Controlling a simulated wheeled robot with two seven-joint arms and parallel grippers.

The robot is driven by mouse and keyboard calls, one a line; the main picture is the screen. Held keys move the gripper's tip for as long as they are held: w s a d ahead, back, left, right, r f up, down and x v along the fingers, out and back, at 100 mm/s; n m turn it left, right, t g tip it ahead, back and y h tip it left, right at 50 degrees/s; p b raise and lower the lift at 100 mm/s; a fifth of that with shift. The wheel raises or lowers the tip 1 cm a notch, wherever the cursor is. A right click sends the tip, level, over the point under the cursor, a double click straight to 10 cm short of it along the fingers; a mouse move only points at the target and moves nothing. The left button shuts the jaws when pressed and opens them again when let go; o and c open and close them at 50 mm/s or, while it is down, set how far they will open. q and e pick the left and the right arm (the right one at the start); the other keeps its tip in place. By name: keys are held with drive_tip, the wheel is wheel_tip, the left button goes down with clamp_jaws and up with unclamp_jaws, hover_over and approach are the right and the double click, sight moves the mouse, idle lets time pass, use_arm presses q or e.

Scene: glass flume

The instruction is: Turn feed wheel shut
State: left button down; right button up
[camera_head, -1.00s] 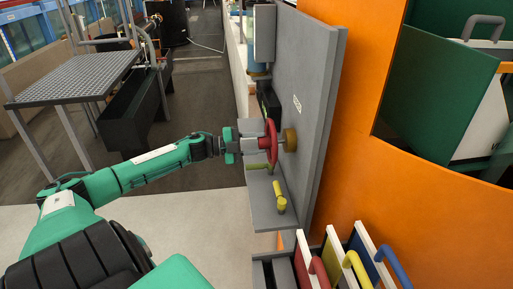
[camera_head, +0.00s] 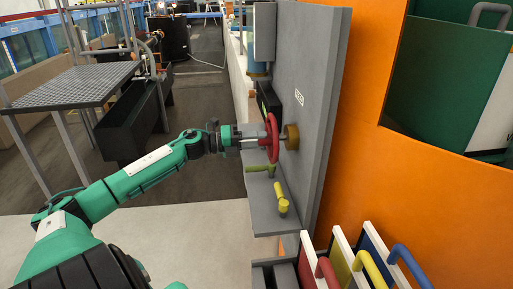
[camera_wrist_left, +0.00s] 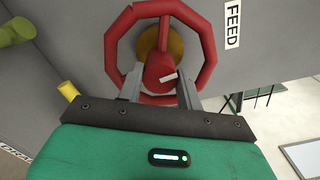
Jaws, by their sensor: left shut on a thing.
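The red feed wheel (camera_head: 272,137) stands on a brass-coloured hub on the grey panel, beside a white label. It fills the upper middle of the left wrist view (camera_wrist_left: 204,35), where the label reads FEED. My left gripper (camera_head: 262,141) reaches the wheel from the left. In the left wrist view my left gripper's two grey fingers (camera_wrist_left: 160,82) stand on either side of the wheel's red centre, shut on it. A pale mark shows on that centre. The far finger contact is partly hidden. My right gripper is in neither view.
Below the wheel, a green handle (camera_head: 262,170) and a yellow handle (camera_head: 282,200) stand by the grey ledge (camera_head: 264,218). Coloured-handled panels (camera_head: 345,262) are at lower right. An orange wall (camera_head: 370,150) bounds the right. A grated platform (camera_head: 75,84) stands left.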

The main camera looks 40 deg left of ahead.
use_arm(q)
drive_tip(key=shift+f+m+b, duration=0.25)
drive_tip(key=shift+m+b, duration=0.15)
drive_tip(key=shift+m, duration=0.1)
drive_tip(key=shift+r+m, duration=0.1)
drive_tip(key=shift+m, duration=0.2)
drive_tip(key=c, duration=0.9)
unclamp_jaws()
drive_tip(key=shift+c, duration=0.2)
drive_tip(key=shift+r, duration=0.1)
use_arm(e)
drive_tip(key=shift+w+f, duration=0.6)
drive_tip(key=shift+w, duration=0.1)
use_arm(q)
drive_tip(key=shift+b, duration=0.3)
